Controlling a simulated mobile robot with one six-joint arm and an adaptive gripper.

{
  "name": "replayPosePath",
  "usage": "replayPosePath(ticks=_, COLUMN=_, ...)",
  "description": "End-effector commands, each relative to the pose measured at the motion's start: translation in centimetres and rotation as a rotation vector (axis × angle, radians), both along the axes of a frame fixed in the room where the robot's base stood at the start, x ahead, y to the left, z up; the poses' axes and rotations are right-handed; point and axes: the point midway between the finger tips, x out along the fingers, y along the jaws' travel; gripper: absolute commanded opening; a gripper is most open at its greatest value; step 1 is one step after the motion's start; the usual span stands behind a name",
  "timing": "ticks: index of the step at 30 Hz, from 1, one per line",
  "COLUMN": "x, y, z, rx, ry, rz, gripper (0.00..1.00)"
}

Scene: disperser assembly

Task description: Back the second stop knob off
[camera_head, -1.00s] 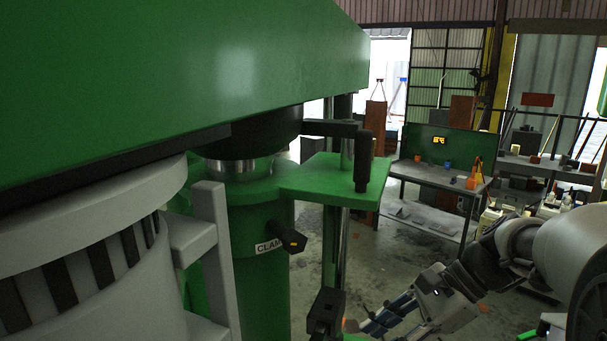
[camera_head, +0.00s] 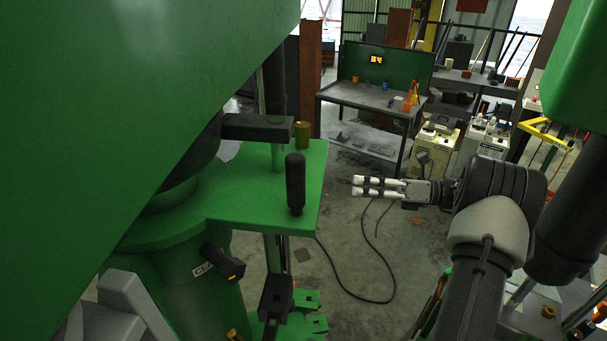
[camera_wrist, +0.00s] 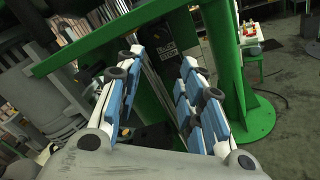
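My gripper (camera_head: 360,186) is in mid-air right of the green machine, pointing left. In the wrist view its two blue-padded fingers (camera_wrist: 157,95) stand wide apart with nothing between them. A black knob with an orange mark (camera_head: 222,262) sticks out beside the clamp label on the green column. Another black knob or block (camera_head: 276,298) stands lower down. A black upright handle (camera_head: 295,185) and a brass cylinder (camera_head: 302,135) are at the green plate, left of my gripper and apart from it. I cannot tell which of these is the second stop knob.
The green plate (camera_head: 245,205) juts out from the machine, and the large green head (camera_head: 170,80) hangs over the left. A workbench (camera_head: 365,95) and grey-white boxes (camera_head: 483,140) stand behind. A cable lies on the open floor (camera_head: 345,255).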

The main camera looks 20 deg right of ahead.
Motion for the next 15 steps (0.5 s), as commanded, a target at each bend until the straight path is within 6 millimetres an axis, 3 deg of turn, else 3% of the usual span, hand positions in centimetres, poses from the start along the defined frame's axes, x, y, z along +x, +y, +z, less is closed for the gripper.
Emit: replayPosePath(ticks=15, x=5.8, y=9.7, z=0.2, rx=-0.002, ry=0.0, rz=0.003, gripper=0.35)
